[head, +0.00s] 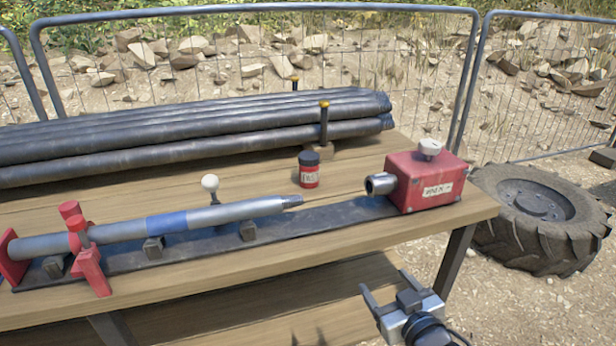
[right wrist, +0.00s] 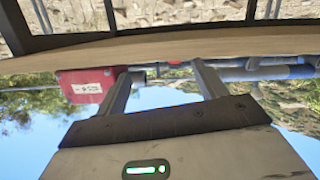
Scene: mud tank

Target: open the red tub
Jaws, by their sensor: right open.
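The red tub (head: 309,174) is a small red jar with a black lid and a white label. It stands upright on the wooden bench, behind the dark rail, with its lid on. My right gripper (head: 387,296) is open and empty in front of the bench's front edge, apart from the tub and to its lower right. The right wrist view shows its two fingers (right wrist: 160,82) spread with nothing between them. That view looks upside down; a small red patch shows between the fingers, but I cannot tell what it is. My left gripper is not in view.
A grey pipe with a blue band (head: 168,222) lies on supports along the dark rail (head: 325,222). A red box (head: 424,182) with a metal chuck stands at the rail's right end. Black pipes (head: 180,135) lie behind. Bare bench top surrounds the tub.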

